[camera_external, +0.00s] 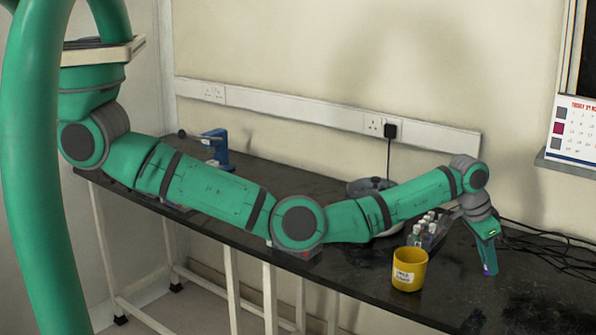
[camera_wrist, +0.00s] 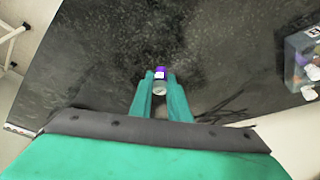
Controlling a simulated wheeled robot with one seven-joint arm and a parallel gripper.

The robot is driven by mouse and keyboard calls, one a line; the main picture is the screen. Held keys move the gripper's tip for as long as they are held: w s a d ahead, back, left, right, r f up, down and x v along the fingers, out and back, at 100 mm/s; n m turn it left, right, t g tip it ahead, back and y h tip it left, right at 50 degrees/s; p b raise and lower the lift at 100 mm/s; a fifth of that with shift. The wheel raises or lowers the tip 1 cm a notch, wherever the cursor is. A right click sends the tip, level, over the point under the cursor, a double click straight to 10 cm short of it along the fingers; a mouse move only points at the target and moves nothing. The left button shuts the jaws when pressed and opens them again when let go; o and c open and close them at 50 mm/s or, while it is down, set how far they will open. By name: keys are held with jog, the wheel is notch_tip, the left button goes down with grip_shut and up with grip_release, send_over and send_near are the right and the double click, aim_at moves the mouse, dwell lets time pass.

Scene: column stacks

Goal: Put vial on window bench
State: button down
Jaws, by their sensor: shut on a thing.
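The vial (camera_wrist: 160,75) has a purple cap and a pale body. In the wrist view it sits between the two fingers of my gripper (camera_wrist: 160,84), which is shut on it. In the external view my gripper (camera_external: 489,262) points down over the right part of the black bench (camera_external: 540,290), and a bit of purple shows at its tips. I cannot tell whether the vial touches the bench top. Whether this black bench is the window bench is not clear, though a dark window edge shows at the upper right.
A rack of vials (camera_external: 427,234) stands left of my gripper, with a yellow cup (camera_external: 409,269) in front of it. Black cables lie behind my gripper by the wall. A blue device (camera_external: 216,147) stands far left.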

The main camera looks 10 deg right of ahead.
aim_at(483, 288)
jog(key=shift+d+f, duration=0.9)
jog(key=shift+f, duration=0.15)
jog(key=shift+d+f, duration=0.1)
jog(key=shift+f, duration=1.55)
jog(key=shift+f, duration=0.1)
jog(key=c, duration=1.7)
grip_release()
jog(key=shift+o, duration=0.6)
jog(key=v, duration=1.2)
